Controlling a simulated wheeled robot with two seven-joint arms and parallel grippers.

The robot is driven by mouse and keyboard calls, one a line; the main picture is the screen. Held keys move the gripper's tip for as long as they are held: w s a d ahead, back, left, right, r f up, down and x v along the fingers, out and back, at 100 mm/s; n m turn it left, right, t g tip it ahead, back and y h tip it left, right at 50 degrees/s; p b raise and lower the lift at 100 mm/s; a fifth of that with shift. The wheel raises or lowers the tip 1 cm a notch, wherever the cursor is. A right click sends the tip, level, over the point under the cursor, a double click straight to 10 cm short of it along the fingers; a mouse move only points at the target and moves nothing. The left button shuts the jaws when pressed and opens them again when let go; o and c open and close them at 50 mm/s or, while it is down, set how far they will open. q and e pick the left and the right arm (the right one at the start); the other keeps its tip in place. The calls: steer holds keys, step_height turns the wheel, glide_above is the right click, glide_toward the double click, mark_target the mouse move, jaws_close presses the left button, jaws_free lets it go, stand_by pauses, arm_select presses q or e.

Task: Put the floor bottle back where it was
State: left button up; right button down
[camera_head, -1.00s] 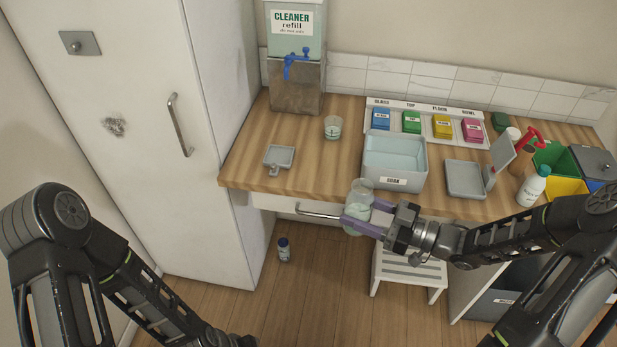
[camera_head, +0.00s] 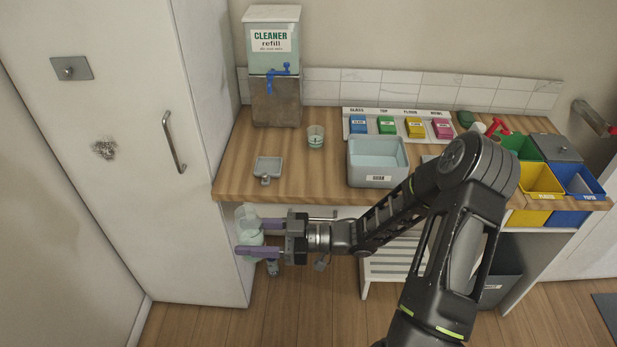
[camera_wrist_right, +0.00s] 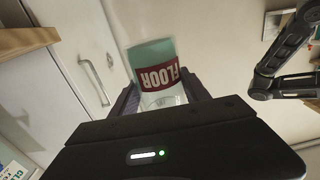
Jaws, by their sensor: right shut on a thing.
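My right gripper (camera_head: 243,237) is shut on the floor bottle (camera_head: 251,214), a clear bottle with pale green contents. It is held in the air in front of the counter's left front edge, beside the tall white cabinet. In the right wrist view the floor bottle (camera_wrist_right: 160,72) sits between the fingers, its dark red FLOOR label upside down in the picture. On the counter's back strip (camera_head: 374,133), a yellow block (camera_head: 414,128) stands under the word FLOOR, between green and pink blocks. My left gripper is not in view.
A grey basin (camera_head: 377,178), a small cup (camera_head: 316,137), a grey dish (camera_head: 267,168) and the cleaner refill dispenser (camera_head: 273,75) stand on the counter. Coloured bins (camera_head: 541,181) are at right. A white step stool (camera_head: 393,268) is below. My right arm hides part of the counter.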

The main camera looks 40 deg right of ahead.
steer(key=shift+w, duration=0.15)
steer(key=w+d+f+m+t+h+b, duration=0.2)
steer(key=w+d+m+t+h+b, duration=0.5)
steer(key=w+d+h+b, duration=0.6)
steer(key=w+d+r+m+h+b, duration=0.1)
steer(key=d+r+m+h+b, duration=0.3)
steer(key=d, duration=0.4)
steer(key=w+d+r+m+g+h+b, duration=0.1)
steer(key=d+r+m+h+b, duration=0.3)
steer(key=d, duration=0.4)
steer(key=shift+w+d+r+b, duration=0.15)
steer(key=shift+w+r+b, duration=0.05)
steer(key=shift+w+b, duration=0.4)
step_height(320, 180, down, 6)
steer(key=shift+f, duration=0.15)
